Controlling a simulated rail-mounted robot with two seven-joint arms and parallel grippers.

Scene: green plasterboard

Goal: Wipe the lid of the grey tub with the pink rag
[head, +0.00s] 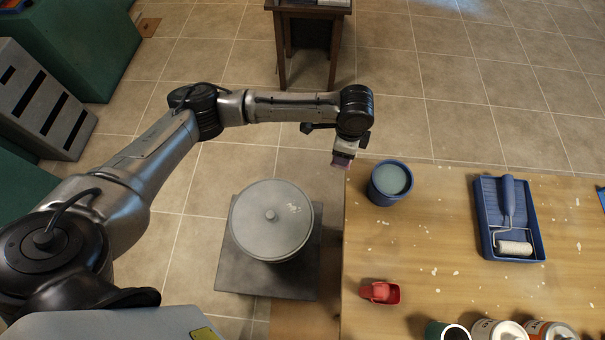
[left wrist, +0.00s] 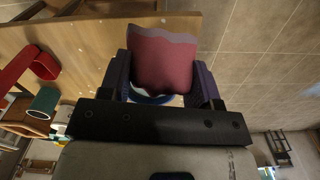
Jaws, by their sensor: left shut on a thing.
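The grey tub with its round lid (head: 271,221) stands on a dark square stand left of the table. A knob sits at the lid's centre, and a pale mark (head: 293,209) shows on the lid's right part. My left gripper (head: 342,161) is up and to the right of the lid, near the table's far left corner, apart from the lid. It is shut on the pink rag (left wrist: 162,62), which fills the space between its fingers in the left wrist view. In the head view only a small bit of the rag shows. My right gripper is not in view.
A blue pot (head: 390,183) stands on the wooden table (head: 430,240) just right of my left gripper. A blue paint tray (head: 486,218) with a roller lies further right. A red scoop-like thing (head: 380,292) and several cans are nearer. Open tiled floor lies beyond the tub.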

